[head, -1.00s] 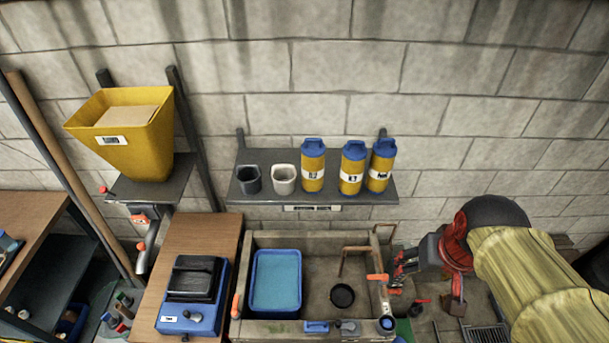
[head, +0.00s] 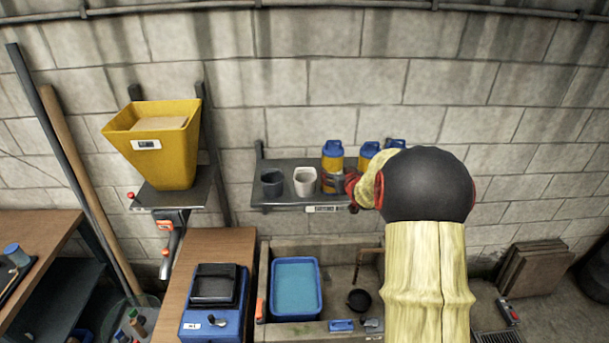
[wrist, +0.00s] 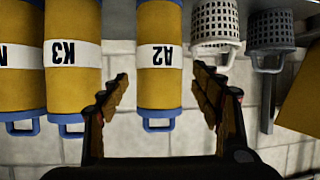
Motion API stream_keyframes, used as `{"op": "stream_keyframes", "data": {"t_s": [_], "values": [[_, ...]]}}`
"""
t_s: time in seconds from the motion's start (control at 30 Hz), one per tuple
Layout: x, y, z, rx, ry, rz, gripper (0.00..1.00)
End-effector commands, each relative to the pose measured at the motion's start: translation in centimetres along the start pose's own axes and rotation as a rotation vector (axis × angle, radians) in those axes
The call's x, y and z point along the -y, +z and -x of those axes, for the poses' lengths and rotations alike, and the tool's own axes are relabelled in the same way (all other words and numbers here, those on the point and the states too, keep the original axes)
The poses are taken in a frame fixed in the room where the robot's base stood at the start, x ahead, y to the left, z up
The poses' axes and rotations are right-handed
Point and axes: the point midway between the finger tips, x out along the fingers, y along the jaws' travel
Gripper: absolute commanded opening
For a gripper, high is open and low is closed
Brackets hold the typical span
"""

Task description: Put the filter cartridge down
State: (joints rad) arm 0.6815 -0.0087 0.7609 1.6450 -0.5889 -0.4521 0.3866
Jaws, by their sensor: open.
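The filter cartridge labelled A2 (head: 333,152) is a yellow cylinder with a blue cap and white band. It stands upright on the wall shelf (head: 290,192), leftmost of three alike. In the wrist view, upside down, the A2 cartridge (wrist: 158,98) is between the two fingers of my open gripper (wrist: 161,76), with a visible gap on each side. In the head view my gripper (head: 352,187) is at the shelf's front, partly hidden by my arm. The K3 cartridge (wrist: 73,90) and another cartridge (wrist: 20,85) are beside it; my arm partly covers them in the head view.
A pale perforated cup (head: 305,181) and a dark one (head: 272,183) stand left of the A2 cartridge, the pale one close to a finger. A yellow hopper (head: 165,150) is farther left. Below are a sink (head: 337,272) with a blue basin (head: 296,290) and a blue scale (head: 212,318).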

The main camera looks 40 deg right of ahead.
Motion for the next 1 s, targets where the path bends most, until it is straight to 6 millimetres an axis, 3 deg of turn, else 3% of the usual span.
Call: {"op": "stream_keyframes", "data": {"t_s": [0.13,0.47,0.8,1.0], "values": [[0.6,-0.9,-0.3,-0.039,-0.02,-0.029,0.64],[0.5,-1.0,-3.1,-0.036,-0.019,-0.032,0.64],[0.5,-1.3,-7.1,-0.036,-0.019,-0.032,0.64],[0.5,-1.2,-7.8,-0.036,-0.018,-0.032,0.64]]}}
